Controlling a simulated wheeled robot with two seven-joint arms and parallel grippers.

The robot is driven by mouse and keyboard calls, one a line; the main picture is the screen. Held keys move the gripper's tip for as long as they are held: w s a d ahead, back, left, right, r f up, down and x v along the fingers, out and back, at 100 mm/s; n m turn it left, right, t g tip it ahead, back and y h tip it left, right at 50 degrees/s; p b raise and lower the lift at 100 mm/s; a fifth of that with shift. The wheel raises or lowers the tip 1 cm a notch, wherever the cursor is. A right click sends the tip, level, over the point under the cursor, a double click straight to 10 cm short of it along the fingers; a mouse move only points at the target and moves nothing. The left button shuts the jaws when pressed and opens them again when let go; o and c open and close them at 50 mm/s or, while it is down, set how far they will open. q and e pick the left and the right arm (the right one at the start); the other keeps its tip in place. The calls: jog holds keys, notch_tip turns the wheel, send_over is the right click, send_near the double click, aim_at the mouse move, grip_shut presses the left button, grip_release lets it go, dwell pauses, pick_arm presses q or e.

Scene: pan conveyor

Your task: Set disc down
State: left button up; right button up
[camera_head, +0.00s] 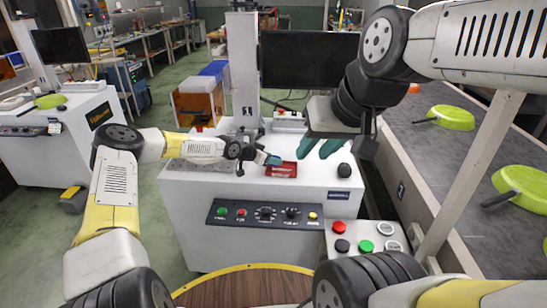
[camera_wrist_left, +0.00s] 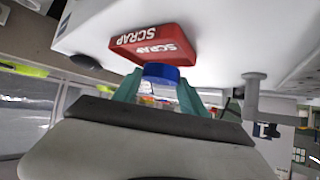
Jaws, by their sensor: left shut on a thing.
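My left gripper (camera_head: 268,158) comes in from the left over the white machine top. In the left wrist view, its teal fingers (camera_wrist_left: 160,90) are shut on a blue disc (camera_wrist_left: 162,72). The disc is by the near edge of a red tray marked SCRAP (camera_wrist_left: 152,46). The red tray (camera_head: 282,171) lies on the machine top just right of and below my left gripper. Whether the disc touches the tray is not clear. My right gripper (camera_head: 320,148) hangs above the right part of the machine top, its teal fingers apart with nothing between them.
The white machine (camera_head: 200,190) has a front button panel (camera_head: 265,214). A black round knob (camera_head: 344,171) stands right of the tray. A dark conveyor (camera_head: 440,150) at right carries green pans (camera_head: 453,118). A monitor (camera_head: 308,60) stands behind. A button box (camera_head: 365,240) is at the near right.

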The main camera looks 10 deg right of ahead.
aim_at(280, 171)
pick_arm(q)
jog(key=d, duration=0.3)
jog(key=shift+f, duration=0.1)
jog(key=shift+d+f, duration=0.2)
jog(key=shift+f, duration=1.6)
jog(key=shift+f, duration=0.1)
jog(key=o, duration=1.2)
